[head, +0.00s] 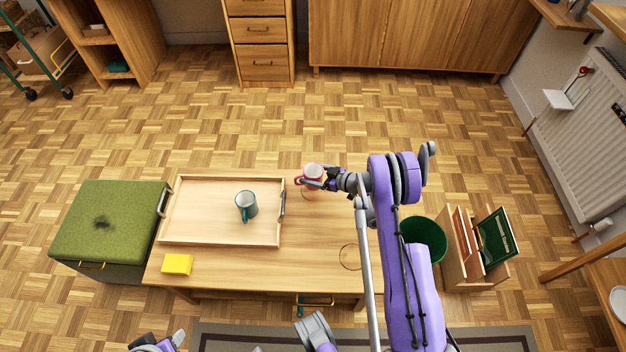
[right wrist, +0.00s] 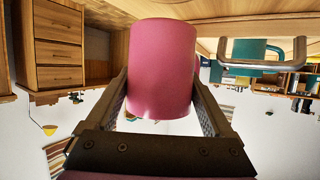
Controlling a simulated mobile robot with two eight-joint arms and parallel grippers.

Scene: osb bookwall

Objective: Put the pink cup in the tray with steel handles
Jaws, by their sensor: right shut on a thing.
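The pink cup (head: 312,171) is between the fingers of my right gripper (head: 313,183), near the table's back edge. In the right wrist view the pink cup (right wrist: 162,70) fills the space between both fingers, which are shut on it. I cannot tell how far it is above the table. The wooden tray (head: 190,237) lies on the table to the left of the cup, with steel handles on its left and right ends. One steel handle (right wrist: 262,65) shows in the right wrist view. My left gripper cannot be made out.
A teal mug (head: 246,206) stands in the tray, right of its middle; the tray's left side is bare. A yellow block (head: 177,264) lies in front of the tray. A green stool (head: 108,222) stands left, a green bin (head: 424,238) right of the table (head: 320,262).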

